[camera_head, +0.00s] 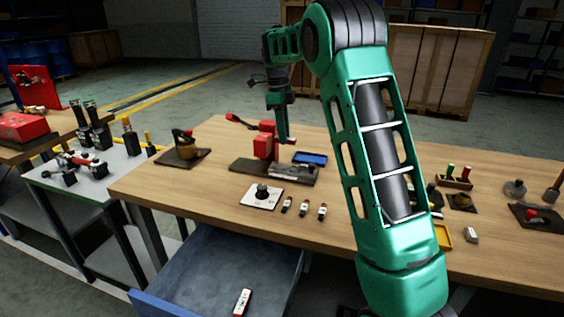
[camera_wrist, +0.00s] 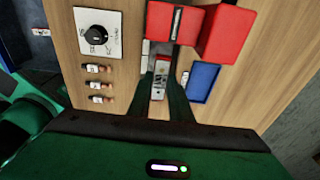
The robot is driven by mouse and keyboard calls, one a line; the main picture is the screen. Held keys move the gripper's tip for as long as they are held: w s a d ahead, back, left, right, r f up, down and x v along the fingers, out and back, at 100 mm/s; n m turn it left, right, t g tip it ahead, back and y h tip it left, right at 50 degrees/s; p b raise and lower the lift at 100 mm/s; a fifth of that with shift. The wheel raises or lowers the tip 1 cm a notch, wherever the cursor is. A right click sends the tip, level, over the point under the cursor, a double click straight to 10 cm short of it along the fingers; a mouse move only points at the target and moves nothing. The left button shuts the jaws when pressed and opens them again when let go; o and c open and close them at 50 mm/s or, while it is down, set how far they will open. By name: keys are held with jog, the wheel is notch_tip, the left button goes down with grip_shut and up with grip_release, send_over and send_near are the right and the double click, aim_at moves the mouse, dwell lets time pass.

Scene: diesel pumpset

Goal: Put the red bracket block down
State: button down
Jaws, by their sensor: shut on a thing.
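My gripper (camera_head: 281,130) points down over the middle of the wooden bench. It is shut on the red bracket block (camera_head: 264,146), which shows at its left side in the head view. A dark base plate (camera_head: 242,166) lies directly below the block. I cannot tell whether the block touches the plate.
A blue tray (camera_head: 310,158) lies just right of the plate. In front are a white dial panel (camera_head: 250,200) and three small labelled parts (camera_head: 304,208). A dark mat with a brassy part (camera_head: 183,150) lies left. An open drawer (camera_head: 215,270) sticks out below the bench.

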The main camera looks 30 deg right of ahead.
aim_at(284, 168)
notch_tip(284, 168, down, 10)
jog(key=shift+r, duration=0.1)
dwell(0.4)
jog(key=c, duration=1.6)
grip_release()
jog(key=r, duration=0.7)
jog(key=w+a+r, duration=0.1)
jog(key=r, duration=0.2)
jog(key=shift+r, duration=0.95)
